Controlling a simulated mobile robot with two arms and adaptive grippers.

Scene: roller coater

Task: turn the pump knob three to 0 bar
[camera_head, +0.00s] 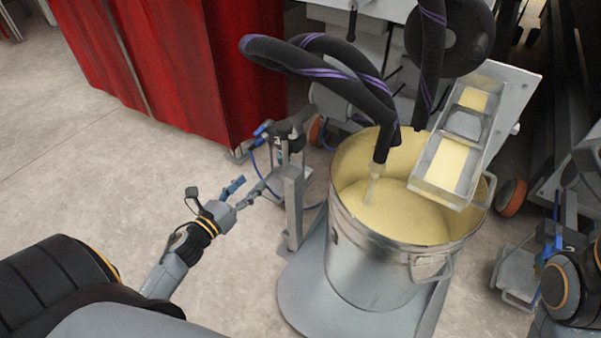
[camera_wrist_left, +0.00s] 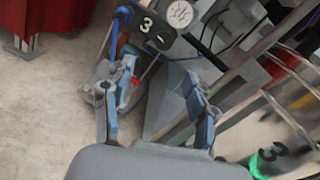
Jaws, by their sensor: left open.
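The pump control unit (camera_head: 286,138) stands beside the steel bucket in the head view. In the left wrist view its dark box (camera_wrist_left: 148,28) bears a white "3", with a round white pressure gauge (camera_wrist_left: 180,13) next to it. A small dark part that may be the knob (camera_wrist_left: 161,40) sits on the box below the gauge; its setting is too small to read. My left gripper (camera_head: 244,192) is open and empty, left of and apart from the pump unit. In its wrist view, both fingers (camera_wrist_left: 155,92) point toward the box with a gap between them.
A steel bucket (camera_head: 372,268) of cream fluid stands on a grey base right of the gripper. Black hoses (camera_head: 330,72) with purple stripes arch above it. A red curtain (camera_head: 180,65) hangs behind. Floor left of the gripper is clear. My right arm shows at the right edge.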

